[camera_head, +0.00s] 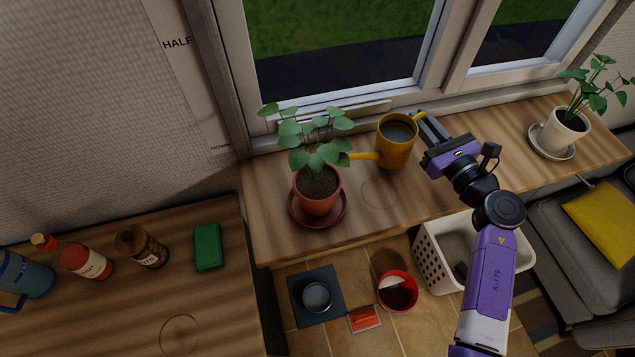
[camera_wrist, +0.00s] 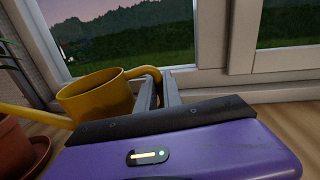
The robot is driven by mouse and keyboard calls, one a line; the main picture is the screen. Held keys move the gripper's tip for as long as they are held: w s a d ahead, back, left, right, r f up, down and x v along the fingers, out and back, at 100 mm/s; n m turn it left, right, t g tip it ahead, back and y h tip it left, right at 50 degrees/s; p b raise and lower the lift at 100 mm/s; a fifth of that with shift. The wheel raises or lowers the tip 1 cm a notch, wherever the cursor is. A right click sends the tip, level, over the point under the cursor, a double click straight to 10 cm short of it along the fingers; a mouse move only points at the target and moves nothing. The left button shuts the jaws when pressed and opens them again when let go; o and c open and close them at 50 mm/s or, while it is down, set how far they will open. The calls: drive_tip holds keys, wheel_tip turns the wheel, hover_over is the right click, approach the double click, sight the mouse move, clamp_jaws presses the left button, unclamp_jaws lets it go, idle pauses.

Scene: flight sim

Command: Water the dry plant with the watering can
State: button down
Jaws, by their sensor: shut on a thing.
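The yellow watering can (camera_head: 398,143) is upright above or on the window-side shelf, with dark contents visible inside. Its spout points left toward a plant in a terracotta pot (camera_head: 317,188) on a red-brown saucer; the spout tip is close to the pot's leaves. My gripper (camera_head: 424,122) is shut on the can's handle at its right side. In the wrist view the can (camera_wrist: 98,97) and its handle between my fingers (camera_wrist: 158,88) show at the left. A second plant stands in a white pot (camera_head: 562,131) at the far right. I cannot tell which plant is dry.
The wooden shelf (camera_head: 470,180) runs below the window. A lower counter at left holds a green block (camera_head: 208,246), bottles (camera_head: 87,262) and a blue mug (camera_head: 25,275). On the floor are a white basket (camera_head: 436,262) and a red bucket (camera_head: 397,291). A grey chair (camera_head: 575,265) stands at right.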

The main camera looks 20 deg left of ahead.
drive_tip(key=shift+w+d+f+m, duration=0.3)
drive_tip(key=shift+f+m, duration=0.1)
drive_tip(key=shift+f, duration=0.1)
wheel_tip(320, 180, up, 4)
drive_tip(key=p, duration=0.3)
drive_tip(key=shift+f, duration=0.1)
drive_tip(key=shift+a+f, duration=0.15)
